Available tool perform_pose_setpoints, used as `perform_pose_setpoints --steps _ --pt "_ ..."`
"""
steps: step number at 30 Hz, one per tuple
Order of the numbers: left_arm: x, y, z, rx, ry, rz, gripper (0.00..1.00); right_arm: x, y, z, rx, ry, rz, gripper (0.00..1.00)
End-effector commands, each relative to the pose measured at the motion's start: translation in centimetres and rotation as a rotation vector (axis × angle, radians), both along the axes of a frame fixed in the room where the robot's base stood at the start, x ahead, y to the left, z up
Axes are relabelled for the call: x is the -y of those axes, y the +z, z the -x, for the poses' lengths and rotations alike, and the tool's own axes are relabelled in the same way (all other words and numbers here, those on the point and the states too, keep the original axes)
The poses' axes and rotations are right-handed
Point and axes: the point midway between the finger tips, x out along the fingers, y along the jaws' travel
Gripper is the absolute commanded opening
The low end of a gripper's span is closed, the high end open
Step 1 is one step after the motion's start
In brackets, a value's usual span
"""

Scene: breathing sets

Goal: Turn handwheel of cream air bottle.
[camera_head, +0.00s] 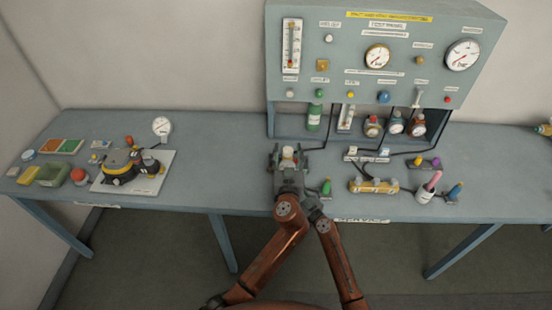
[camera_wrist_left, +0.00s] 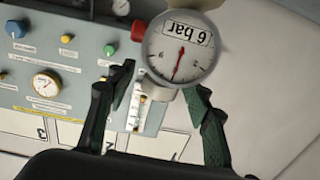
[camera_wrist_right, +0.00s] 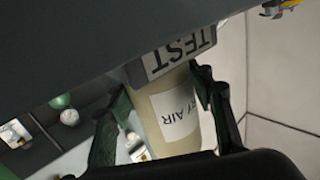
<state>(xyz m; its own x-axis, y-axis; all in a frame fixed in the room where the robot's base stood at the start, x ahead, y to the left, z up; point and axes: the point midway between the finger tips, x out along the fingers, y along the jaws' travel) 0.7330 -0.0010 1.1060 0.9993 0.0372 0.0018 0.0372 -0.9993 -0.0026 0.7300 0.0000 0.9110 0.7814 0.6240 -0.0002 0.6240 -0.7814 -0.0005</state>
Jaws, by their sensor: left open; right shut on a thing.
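The cream air bottle (camera_wrist_right: 180,140) fills the space between the fingers of my right gripper (camera_wrist_right: 163,85) in the right wrist view; the gripper is shut on it. Its white label shows part of "DRY AIR". A grey "TEST" block (camera_wrist_right: 172,54) is beside its far end. My left gripper (camera_head: 288,150) is open over the bench in the head view, around a small pale top. In the left wrist view a round "6 bar" gauge (camera_wrist_left: 183,48) sits just beyond the open left fingers. I cannot clearly make out the handwheel; my right gripper is hidden in the head view.

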Motion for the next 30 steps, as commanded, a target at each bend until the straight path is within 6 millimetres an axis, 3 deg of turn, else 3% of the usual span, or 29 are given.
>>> perform_pose_setpoints --steps 30 --pt "0.08 0.39 -0.09 0.014 -0.526 -0.008 0.47 0.07 0.00 -0.03 0.000 -0.001 0.000 0.00"
